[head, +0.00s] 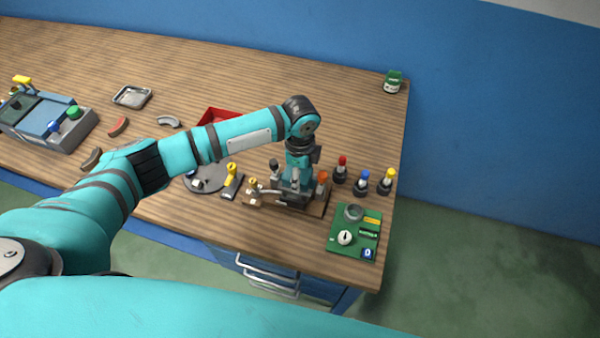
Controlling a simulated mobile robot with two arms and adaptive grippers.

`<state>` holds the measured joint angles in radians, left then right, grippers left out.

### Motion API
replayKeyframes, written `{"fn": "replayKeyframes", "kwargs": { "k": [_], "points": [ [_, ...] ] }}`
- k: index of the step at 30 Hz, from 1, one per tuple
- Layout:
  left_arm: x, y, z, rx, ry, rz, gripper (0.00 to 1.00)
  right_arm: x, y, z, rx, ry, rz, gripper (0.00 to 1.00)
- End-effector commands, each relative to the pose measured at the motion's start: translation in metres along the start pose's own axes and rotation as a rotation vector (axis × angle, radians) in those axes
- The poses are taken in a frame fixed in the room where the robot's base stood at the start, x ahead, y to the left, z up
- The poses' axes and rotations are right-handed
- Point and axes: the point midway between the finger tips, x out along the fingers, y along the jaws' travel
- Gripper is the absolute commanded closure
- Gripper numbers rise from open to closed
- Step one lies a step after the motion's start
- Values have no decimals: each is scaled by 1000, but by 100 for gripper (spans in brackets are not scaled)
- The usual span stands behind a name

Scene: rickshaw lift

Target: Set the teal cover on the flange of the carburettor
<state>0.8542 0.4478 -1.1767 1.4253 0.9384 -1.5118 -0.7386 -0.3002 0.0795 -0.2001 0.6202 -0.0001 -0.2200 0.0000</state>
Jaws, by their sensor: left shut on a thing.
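My left gripper (294,186) reaches in from the left and points down over the carburettor (293,199) near the table's front right. It is shut on a small teal piece, which I take to be the teal cover; the wrist and fingers hide most of it. The carburettor is dark grey and stands on a brown base, with an orange knob at its right and a grey knob at its left. Its flange is hidden under the gripper, so I cannot tell whether the cover touches it. My right gripper is not in view.
Red, blue and yellow-topped posts (363,182) stand close right of the carburettor. A green panel (340,254) lies in front of them. A yellow lever (231,175) and a dark round plate (206,182) are left. A red tray (213,113) is behind my arm. The back right table is mostly clear.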

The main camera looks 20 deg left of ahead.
Motion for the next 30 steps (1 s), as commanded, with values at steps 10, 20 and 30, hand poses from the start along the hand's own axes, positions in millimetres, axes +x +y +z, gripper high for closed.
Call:
{"fn": "replayKeyframes", "kwargs": {
  "k": [10,20,30],
  "points": [
    [0,0,0,1,1,0,19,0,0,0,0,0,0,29],
    [0,0,0,1,0,0,2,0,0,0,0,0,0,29],
    [-1,0,0,1,0,0,0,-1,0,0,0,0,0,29]
  ]
}}
